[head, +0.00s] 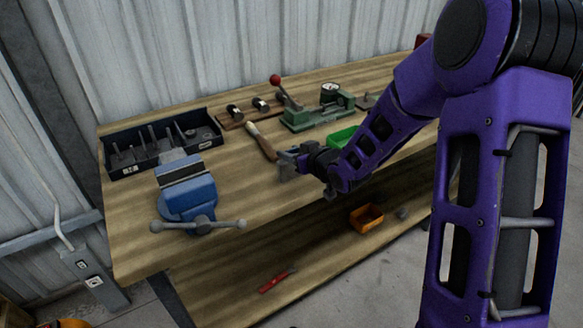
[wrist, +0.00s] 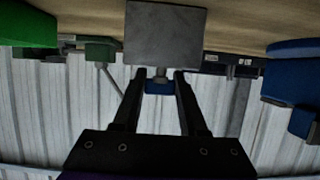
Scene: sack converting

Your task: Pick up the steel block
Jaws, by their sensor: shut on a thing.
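The steel block (wrist: 166,36) is a plain grey block at the tips of my gripper's (wrist: 160,78) fingers in the wrist view. The jaws are shut on it. In the head view the block (head: 286,168) shows as a small grey shape at the end of my gripper (head: 297,158), above the front part of the workbench (head: 250,200). My fingers partly hide it there, and I cannot tell whether it touches the bench top.
A blue vise (head: 190,195) stands at the bench's front left, with a black tool tray (head: 125,160) behind it. A wooden-handled brush (head: 262,141), green fixture (head: 310,118) and green bin (head: 342,137) are near my gripper.

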